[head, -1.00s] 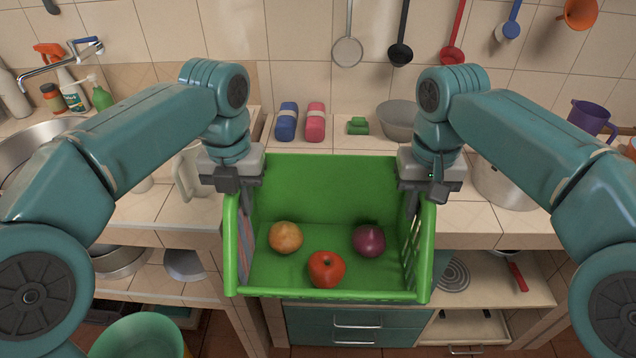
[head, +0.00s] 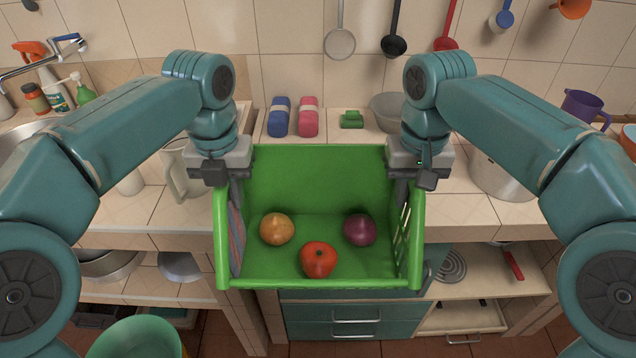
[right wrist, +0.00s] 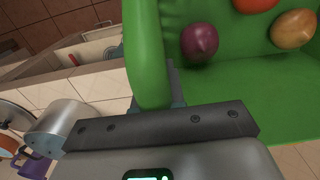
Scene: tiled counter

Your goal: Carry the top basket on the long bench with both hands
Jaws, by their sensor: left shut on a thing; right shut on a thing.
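The green basket (head: 318,178) is in the middle of the head view, level, in front of the tiled counter and above the drawers. It holds a yellow-brown onion (head: 277,229), a red tomato (head: 318,260) and a purple onion (head: 360,229). My left gripper (head: 236,190) is shut on the basket's left side wall. My right gripper (head: 402,188) is shut on its right side wall. In the right wrist view the basket's green rim (right wrist: 147,60) runs into my right jaws, and the purple onion (right wrist: 199,41) lies beside it. The fingertips are partly hidden.
A pitcher (head: 185,170) stands left. Open shelves and teal drawers (head: 345,318) are below.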

